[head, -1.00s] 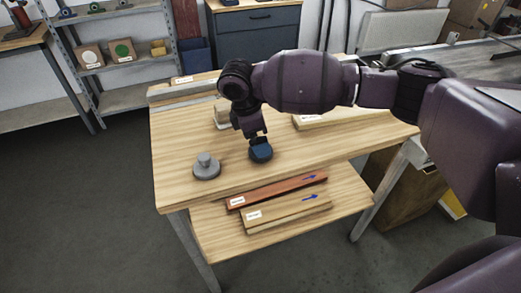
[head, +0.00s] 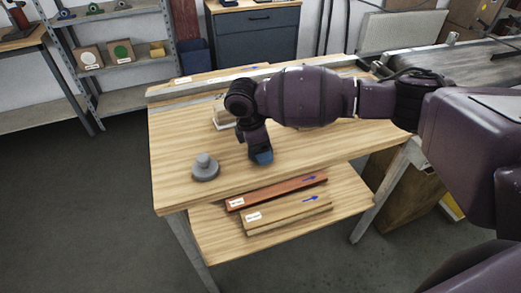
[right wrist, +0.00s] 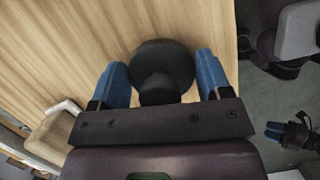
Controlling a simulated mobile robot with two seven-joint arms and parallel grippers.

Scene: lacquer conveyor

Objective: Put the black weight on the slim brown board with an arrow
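The black weight (right wrist: 163,60), a round base with a knob, stands on the tabletop in the right wrist view. My right gripper (right wrist: 159,68) is open, with one blue finger on each side of the weight. In the head view my right gripper (head: 261,157) is low over the table and hides the weight. A slim reddish-brown board (head: 278,191) with a blue arrow and white label lies on the lower shelf, beside a lighter wooden board (head: 288,213) with an arrow. My left gripper (right wrist: 275,130) seems to show at the wrist view's right edge; its opening is unclear.
A grey weight (head: 205,168) stands left of my right gripper on the wooden table (head: 180,140). A pale block-like object (head: 222,121) sits behind my arm. Another arrow-marked board (head: 215,74) lies along the back. The front left tabletop is mostly clear.

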